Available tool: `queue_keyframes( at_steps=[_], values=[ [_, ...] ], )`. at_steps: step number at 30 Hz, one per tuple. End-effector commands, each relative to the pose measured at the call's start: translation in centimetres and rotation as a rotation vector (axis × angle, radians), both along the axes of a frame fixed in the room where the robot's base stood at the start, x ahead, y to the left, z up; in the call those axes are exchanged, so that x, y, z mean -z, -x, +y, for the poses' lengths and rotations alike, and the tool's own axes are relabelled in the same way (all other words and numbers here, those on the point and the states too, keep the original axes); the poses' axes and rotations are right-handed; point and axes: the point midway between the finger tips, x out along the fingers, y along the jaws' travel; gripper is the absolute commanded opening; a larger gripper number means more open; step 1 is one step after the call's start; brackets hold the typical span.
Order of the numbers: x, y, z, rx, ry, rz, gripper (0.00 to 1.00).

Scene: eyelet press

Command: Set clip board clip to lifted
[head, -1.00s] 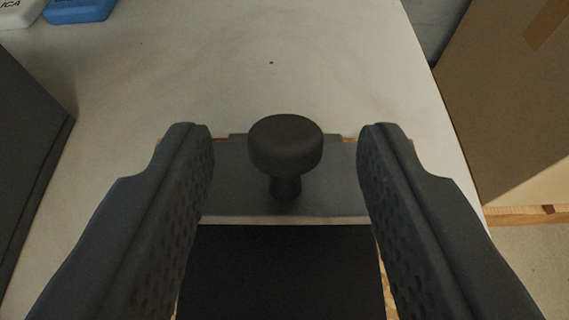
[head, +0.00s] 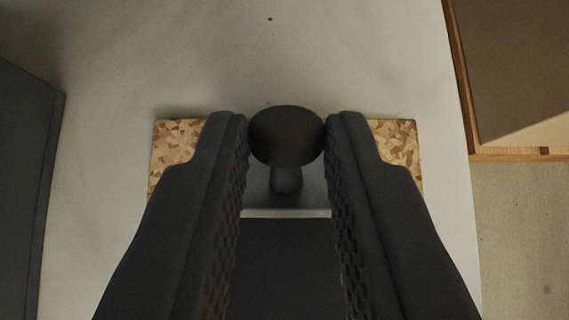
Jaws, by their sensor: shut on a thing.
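The clip board (head: 175,143) lies on the pale table, its speckled tan corners showing on both sides of my gripper. The clip's round dark knob (head: 287,136) stands on a short stem at the board's far end. The clip's grey plate (head: 285,213) shows in part below the stem. A black sheet or panel covers the board nearer to me. My gripper (head: 287,140) is shut on the knob, with one finger against each side. The fingers hide much of the clip plate and the board's sides. How far the clip is raised cannot be told from here.
A dark grey box-like thing (head: 25,185) stands on the table at the left. A cardboard box (head: 520,70) is at the upper right, beyond the table's right edge (head: 469,180). The table (head: 330,55) is clear beyond the board.

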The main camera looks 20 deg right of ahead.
Motion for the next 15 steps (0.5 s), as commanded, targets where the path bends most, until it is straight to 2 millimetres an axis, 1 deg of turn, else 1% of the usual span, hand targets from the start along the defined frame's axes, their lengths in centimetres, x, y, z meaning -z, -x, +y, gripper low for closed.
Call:
queue_keyframes(
  at_steps=[1, 3, 9, 15],
  values=[
    [-0.39, -0.48, -0.02, 0.001, -0.004, 0.010, 0.00],
    [-0.56, -0.74, -0.05, 0.000, -0.011, 0.034, 0.00],
    [-0.59, -0.75, -0.13, 0.000, -0.029, 0.089, 0.00],
    [-0.58, -0.65, -0.16, -0.001, -0.032, 0.102, 0.00]
  ],
)
